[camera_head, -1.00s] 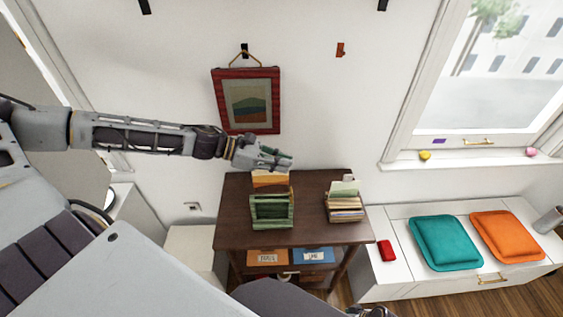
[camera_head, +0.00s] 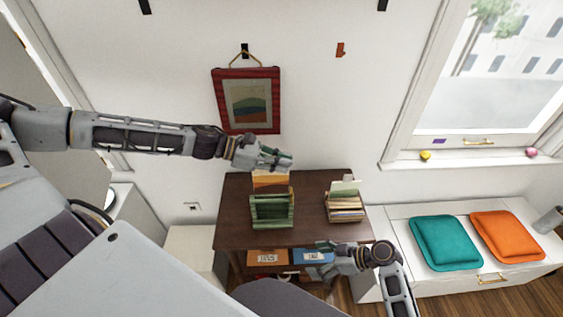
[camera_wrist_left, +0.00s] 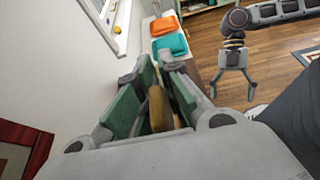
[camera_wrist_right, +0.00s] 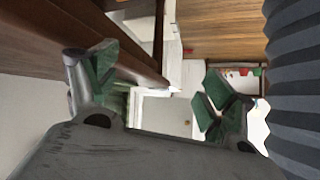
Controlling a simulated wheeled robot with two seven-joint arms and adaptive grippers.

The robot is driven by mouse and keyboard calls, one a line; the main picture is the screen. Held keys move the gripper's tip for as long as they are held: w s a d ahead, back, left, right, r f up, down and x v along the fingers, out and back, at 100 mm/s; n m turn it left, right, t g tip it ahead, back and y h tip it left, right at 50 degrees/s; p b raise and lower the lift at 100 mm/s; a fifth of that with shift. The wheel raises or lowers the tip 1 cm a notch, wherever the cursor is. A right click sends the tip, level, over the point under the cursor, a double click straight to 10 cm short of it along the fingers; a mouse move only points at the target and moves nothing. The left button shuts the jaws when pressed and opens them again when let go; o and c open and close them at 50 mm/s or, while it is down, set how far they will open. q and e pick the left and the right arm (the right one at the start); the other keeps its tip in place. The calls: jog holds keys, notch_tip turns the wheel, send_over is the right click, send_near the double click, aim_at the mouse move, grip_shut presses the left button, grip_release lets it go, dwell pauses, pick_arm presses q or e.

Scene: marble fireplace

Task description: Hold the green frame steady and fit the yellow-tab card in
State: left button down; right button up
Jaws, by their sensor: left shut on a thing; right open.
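The green frame (camera_head: 272,222), an open slatted holder, stands on the dark wooden table (camera_head: 235,205). My left gripper (camera_head: 278,160) is above its back side, shut on an orange-yellow card (camera_head: 270,181). The card's lower edge meets the frame's back rim in the head view; I cannot tell whether it is inside. The card shows edge-on between the green finger pads in the left wrist view (camera_wrist_left: 157,108). My right gripper (camera_head: 325,248) is open and empty, in front of the table's right front edge. It also shows in the left wrist view (camera_wrist_left: 233,90).
A stack of cards or books (camera_head: 345,207) stands right of the green frame. Orange (camera_head: 266,257) and blue (camera_head: 312,256) labelled boxes sit below the tabletop. A red picture frame (camera_head: 250,129) hangs on the wall behind. A white bench with teal (camera_head: 445,242) and orange (camera_head: 506,236) cushions is to the right.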

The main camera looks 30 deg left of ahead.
jog(key=t+y, duration=0.2)
send_near(276, 217)
jog(key=shift+s+d+f, duration=0.25)
jog(key=shift+s+d, duration=0.05)
jog(key=shift+s, duration=0.15)
jog(key=shift+w+a+r, duration=0.15)
jog(key=shift+w+a, duration=0.4)
jog(key=shift+a, duration=0.15)
jog(key=shift+a, duration=0.1)
jog(key=shift+x, duration=3.25)
pick_arm(q)
jog(key=shift+d, duration=0.1)
pick_arm(e)
jog(key=shift+x, duration=1.7)
jog(key=shift+c, duration=1.3)
jog(key=shift+s+f, duration=0.1)
jog(key=shift+f, duration=0.1)
jog(key=shift+c, duration=0.2)
